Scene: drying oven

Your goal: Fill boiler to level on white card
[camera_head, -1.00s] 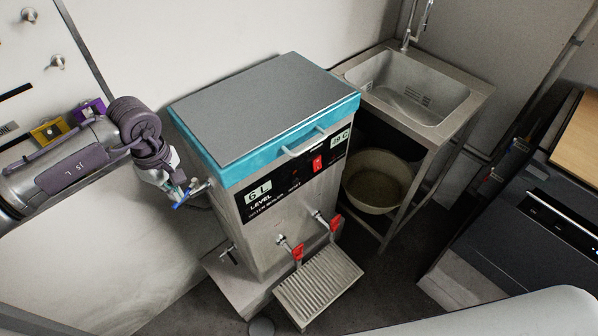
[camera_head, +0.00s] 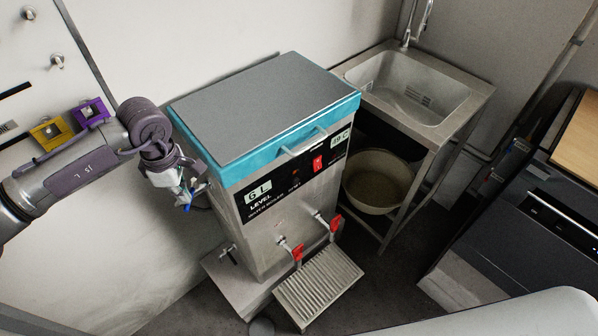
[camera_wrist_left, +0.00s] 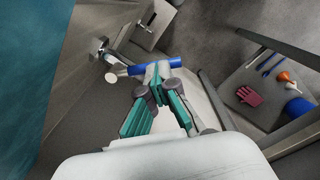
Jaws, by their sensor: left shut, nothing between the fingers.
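The boiler (camera_head: 255,238) is a steel box with a turquoise rim and grey lid. Its level display (camera_head: 257,192) reads 6 L. A blue valve handle (camera_wrist_left: 170,64) sits on a pipe at the boiler's left side. My left gripper (camera_wrist_left: 158,78) is shut and empty, its fingertips right at the handle. Whether they touch it I cannot tell. In the head view the gripper (camera_head: 184,188) partly hides the handle. I cannot make out the white card. My right gripper is not in view.
Two red-handled taps (camera_head: 297,253) sit above a ribbed drip tray (camera_head: 318,292). A sink (camera_head: 408,92) stands behind right, with a basin (camera_head: 380,182) below it. Purple (camera_head: 91,111) and yellow (camera_head: 50,132) fittings are on the left wall. Tools and a red glove (camera_wrist_left: 249,96) show in the wrist view.

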